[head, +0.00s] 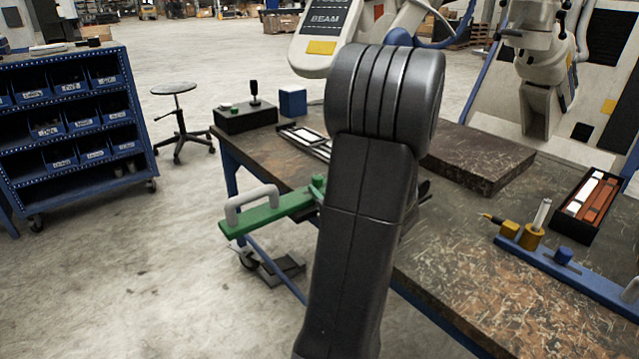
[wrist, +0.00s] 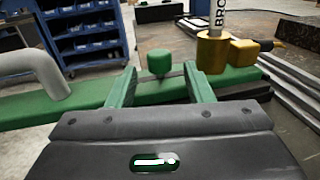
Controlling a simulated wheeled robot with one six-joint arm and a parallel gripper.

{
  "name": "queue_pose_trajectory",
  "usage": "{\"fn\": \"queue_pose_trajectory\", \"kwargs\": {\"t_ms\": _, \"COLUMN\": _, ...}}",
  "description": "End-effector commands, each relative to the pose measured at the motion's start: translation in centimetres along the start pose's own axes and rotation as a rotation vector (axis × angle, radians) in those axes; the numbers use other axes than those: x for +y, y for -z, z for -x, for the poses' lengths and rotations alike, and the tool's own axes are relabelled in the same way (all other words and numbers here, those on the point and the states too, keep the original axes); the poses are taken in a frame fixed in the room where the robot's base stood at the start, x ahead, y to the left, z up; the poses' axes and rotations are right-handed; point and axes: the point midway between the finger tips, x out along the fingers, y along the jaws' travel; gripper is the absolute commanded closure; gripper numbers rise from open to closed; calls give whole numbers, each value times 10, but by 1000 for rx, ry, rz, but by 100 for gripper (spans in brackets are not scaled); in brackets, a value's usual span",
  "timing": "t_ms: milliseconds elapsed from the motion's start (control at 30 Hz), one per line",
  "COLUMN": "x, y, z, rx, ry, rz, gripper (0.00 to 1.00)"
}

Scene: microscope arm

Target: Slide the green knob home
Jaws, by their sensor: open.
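The green knob (wrist: 159,62) stands up from a long green bar (wrist: 80,104) in the wrist view. My gripper (wrist: 160,72) is open, with one green finger on each side of the knob in the picture. A gap shows on both sides, and the knob appears just beyond the fingertips. In the head view the green bar (head: 262,215) with its grey handle (head: 250,198) sticks out past the table's left edge. My dark arm hides its right part there.
A gold cylinder (wrist: 212,52) with a lettered rod and a yellow block (wrist: 243,52) stand right of the knob. The grey handle (wrist: 38,68) rises at left. On the table (head: 480,265) are a dark slab (head: 475,155) and a blue rail (head: 585,280).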

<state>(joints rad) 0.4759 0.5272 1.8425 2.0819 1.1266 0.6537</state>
Motion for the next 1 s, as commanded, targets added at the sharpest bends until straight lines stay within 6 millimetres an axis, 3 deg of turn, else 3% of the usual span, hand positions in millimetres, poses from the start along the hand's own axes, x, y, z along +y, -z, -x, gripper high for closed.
{"fn": "queue_pose_trajectory", "kwargs": {"t_ms": 200, "x": -1, "y": -1, "z": 50, "rx": 0, "ry": 5, "rz": 0, "gripper": 53}}
{"fn": "queue_pose_trajectory", "kwargs": {"t_ms": 400, "x": -1, "y": 0, "z": 78, "rx": 0, "ry": 3, "rz": 0, "gripper": 53}}
{"fn": "queue_pose_trajectory", "kwargs": {"t_ms": 633, "x": 0, "y": 0, "z": 91, "rx": 0, "ry": 1, "rz": 0, "gripper": 53}}
{"fn": "queue_pose_trajectory", "kwargs": {"t_ms": 1000, "x": 0, "y": 0, "z": 91, "rx": 0, "ry": -1, "rz": 0, "gripper": 53}}
